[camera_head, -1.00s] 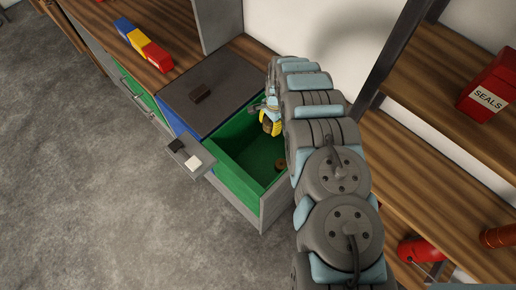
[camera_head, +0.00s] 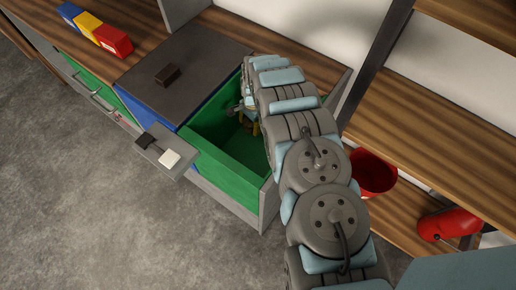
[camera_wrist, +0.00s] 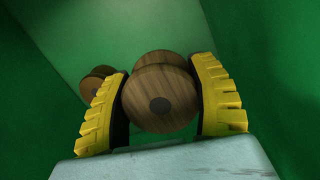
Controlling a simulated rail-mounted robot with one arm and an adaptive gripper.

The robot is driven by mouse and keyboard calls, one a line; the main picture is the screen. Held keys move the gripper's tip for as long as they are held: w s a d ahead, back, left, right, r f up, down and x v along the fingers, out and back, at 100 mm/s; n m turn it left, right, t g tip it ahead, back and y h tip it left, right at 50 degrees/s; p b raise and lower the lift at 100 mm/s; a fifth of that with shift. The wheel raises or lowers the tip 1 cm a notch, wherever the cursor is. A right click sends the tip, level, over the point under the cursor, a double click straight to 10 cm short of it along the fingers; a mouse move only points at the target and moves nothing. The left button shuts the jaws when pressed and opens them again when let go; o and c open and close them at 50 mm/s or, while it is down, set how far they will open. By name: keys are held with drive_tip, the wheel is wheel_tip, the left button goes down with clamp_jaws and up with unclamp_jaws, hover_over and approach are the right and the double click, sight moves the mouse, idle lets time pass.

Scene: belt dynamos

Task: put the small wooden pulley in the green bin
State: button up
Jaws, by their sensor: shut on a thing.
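The green bin (camera_head: 225,160) is an open-topped box in the head view, with my arm reaching over its right side. My gripper (camera_head: 250,127) is down inside the bin, partly hidden by my arm. In the wrist view, my gripper's yellow fingers (camera_wrist: 160,78) are shut on a small wooden pulley (camera_wrist: 158,98), a double round disc with a dark hub. Green walls surround it. Another round wooden piece (camera_wrist: 96,83) lies behind the left finger. The held pulley is not visible in the head view. I cannot tell whether it touches the bin floor.
A small grey shelf (camera_head: 160,156) with black and white blocks juts out in front. Red containers (camera_head: 372,172) stand on the right shelves. Coloured boxes (camera_head: 95,29) sit at upper left.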

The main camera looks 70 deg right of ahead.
drive_tip(key=b, duration=0.2)
hover_over(250, 141)
drive_tip(key=shift+s+f, duration=0.15)
drive_tip(key=shift+f, duration=2.9)
drive_tip(key=shift+d+f+b, duration=0.15)
drive_tip(key=shift+f+b, duration=0.5)
drive_tip(key=shift+f, duration=0.1)
drive_tip(key=shift+f+b, duration=1.05)
drive_tip(key=shift+f, duration=0.4)
drive_tip(key=shift+f, duration=0.15)
drive_tip(key=o, duration=1.2)
